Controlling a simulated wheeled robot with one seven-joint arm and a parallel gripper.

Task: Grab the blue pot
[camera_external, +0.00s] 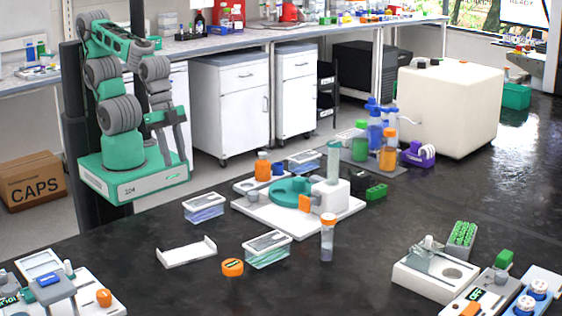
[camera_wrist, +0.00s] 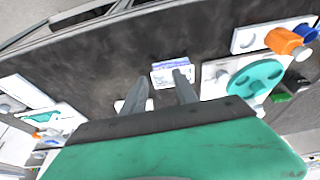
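A small blue pot (camera_external: 278,169) stands on a white plate beside an orange-capped pot (camera_external: 262,165), behind the teal wheel device in the external view. In the wrist view the blue pot (camera_wrist: 305,33) is at the upper right, next to the orange pot (camera_wrist: 284,42).
The white device with a teal wheel (camera_external: 291,190) stands near the pots. Clear boxes (camera_external: 204,208) (camera_external: 267,249), a white rack (camera_external: 187,252) and an orange-capped tube (camera_external: 327,238) are on the black table. Blue, green and orange bottles (camera_external: 375,135) stand behind. The front-middle table is mostly clear.

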